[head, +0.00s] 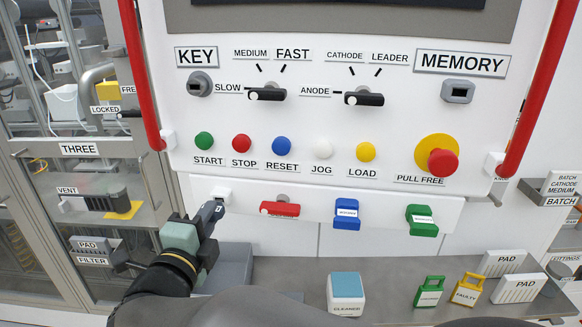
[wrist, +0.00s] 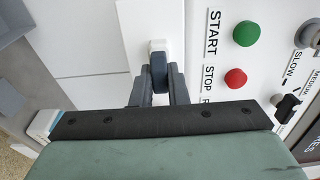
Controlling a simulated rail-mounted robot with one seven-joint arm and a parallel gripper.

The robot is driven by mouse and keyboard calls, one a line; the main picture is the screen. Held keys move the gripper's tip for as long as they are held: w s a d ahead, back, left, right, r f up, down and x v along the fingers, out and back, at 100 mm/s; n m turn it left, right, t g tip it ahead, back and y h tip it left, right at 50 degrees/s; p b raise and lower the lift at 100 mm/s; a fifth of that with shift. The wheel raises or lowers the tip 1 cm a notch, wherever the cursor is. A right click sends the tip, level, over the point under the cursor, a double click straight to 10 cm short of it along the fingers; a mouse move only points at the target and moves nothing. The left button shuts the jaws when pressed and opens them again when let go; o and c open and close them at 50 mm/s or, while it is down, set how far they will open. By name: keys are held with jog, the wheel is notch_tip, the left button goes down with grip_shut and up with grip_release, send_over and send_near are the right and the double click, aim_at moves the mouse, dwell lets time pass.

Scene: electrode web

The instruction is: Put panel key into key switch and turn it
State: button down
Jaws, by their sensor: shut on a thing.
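The key switch (head: 200,84) is a round grey lock with a dark slot under the KEY label, at the panel's upper left in the head view. Its edge also appears at the right of the wrist view (wrist: 308,34). My gripper (head: 212,212) is at the left end of the white holder strip, below and apart from the switch. In the wrist view its fingers (wrist: 158,88) are shut on a dark blue-grey piece (wrist: 158,70), seemingly the panel key. The piece is against a small white holder block (wrist: 158,46). The fingers hide much of it.
The holder strip (head: 320,226) also carries a red piece (head: 280,209), a blue piece (head: 347,213) and a green piece (head: 421,219). Above are buttons, including green START (head: 204,140), and the SLOW knob (head: 267,94). A red handle (head: 141,75) borders the panel's left.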

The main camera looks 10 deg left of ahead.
jog(key=shift+s+d+b, duration=0.1)
jog(key=shift+s+b, duration=0.3)
jog(key=shift+s, duration=1.15)
jog(key=s, duration=0.5)
notch_tip(320, 180, up, 22)
jog(key=a+p, duration=0.1)
jog(key=p, duration=1)
jog(key=shift+f, duration=0.25)
jog(key=shift+w, duration=0.1)
jog(key=shift+w+a+b, duration=0.15)
jog(key=shift+w, duration=1.25)
jog(key=shift+w+a+b, duration=0.15)
jog(key=shift+w, duration=1.25)
